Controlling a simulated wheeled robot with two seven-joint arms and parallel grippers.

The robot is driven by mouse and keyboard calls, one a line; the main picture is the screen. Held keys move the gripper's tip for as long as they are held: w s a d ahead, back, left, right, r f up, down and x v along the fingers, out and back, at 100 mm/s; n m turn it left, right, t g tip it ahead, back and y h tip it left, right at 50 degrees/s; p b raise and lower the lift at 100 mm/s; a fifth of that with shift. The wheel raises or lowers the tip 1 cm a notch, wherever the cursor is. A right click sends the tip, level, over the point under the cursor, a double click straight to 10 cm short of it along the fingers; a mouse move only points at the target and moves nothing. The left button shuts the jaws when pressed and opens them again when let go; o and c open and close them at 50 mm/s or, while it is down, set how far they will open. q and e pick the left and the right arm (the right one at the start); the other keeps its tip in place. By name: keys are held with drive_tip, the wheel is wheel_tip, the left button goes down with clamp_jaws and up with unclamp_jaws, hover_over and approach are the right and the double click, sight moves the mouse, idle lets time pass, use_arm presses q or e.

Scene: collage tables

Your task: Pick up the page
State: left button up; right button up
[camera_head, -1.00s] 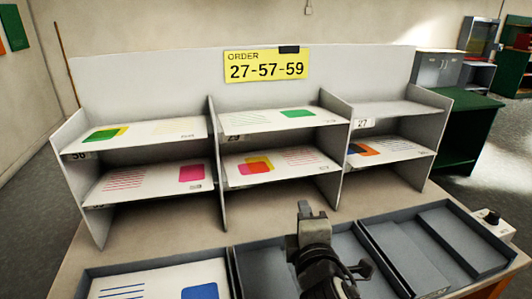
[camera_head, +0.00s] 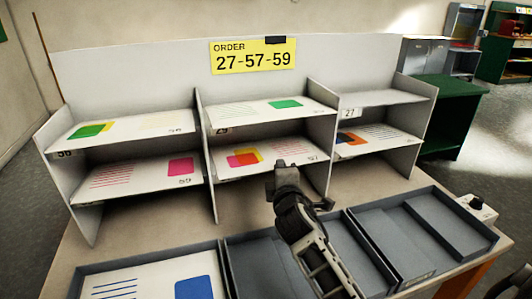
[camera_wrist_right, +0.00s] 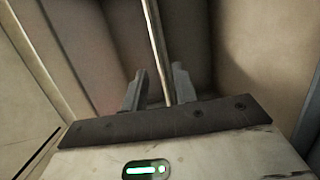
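Several printed pages lie in a grey shelf rack. The lower left page (camera_head: 130,175), numbered 59, has a pink square. The lower right page (camera_head: 373,136) has orange and blue shapes. My right gripper (camera_head: 284,170) is in front of the lower middle shelf, near the page's front right edge. In the right wrist view, its fingers (camera_wrist_right: 159,88) are apart, with a thin pale edge running between them. I cannot tell whether that edge is page or shelf. My left gripper is out of view.
A yellow order sign (camera_head: 253,56) reads 27-57-59. The upper right shelf (camera_head: 380,98) is empty; the other upper shelves hold pages. Grey trays stand in front: the left tray (camera_head: 75,290) holds a blue-square page, and the right tray (camera_head: 415,270) looks empty.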

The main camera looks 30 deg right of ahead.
drive_tip(key=shift+x, duration=1)
clamp_jaws()
drive_tip(key=shift+s+r, duration=0.1)
